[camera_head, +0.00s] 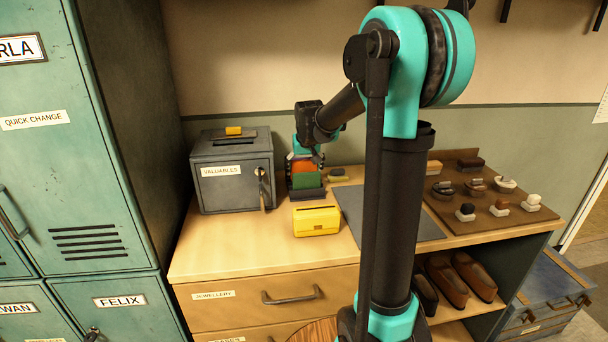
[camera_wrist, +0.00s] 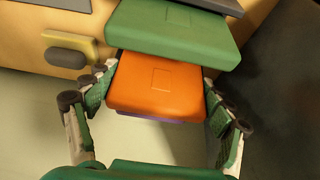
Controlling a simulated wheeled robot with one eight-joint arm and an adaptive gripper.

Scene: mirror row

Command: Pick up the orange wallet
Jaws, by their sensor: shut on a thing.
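The orange wallet (camera_head: 303,167) stands upright behind a green wallet (camera_head: 307,181) in a dark holder (camera_head: 308,194) on the counter. In the wrist view the orange wallet (camera_wrist: 158,86) lies between my two fingers, with the green wallet (camera_wrist: 175,32) beside it. A thin purple edge (camera_wrist: 160,117) shows on its other side. My gripper (camera_head: 304,158) is shut on the orange wallet from above, a finger at each side edge. Whether the wallet has lifted from the holder cannot be told.
A grey valuables box (camera_head: 225,190) stands left of the holder, with a key in its front. A yellow box (camera_head: 316,221) stands in front. A grey mat (camera_head: 400,222) and a brown board (camera_head: 480,235) with brushes lie to the right.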

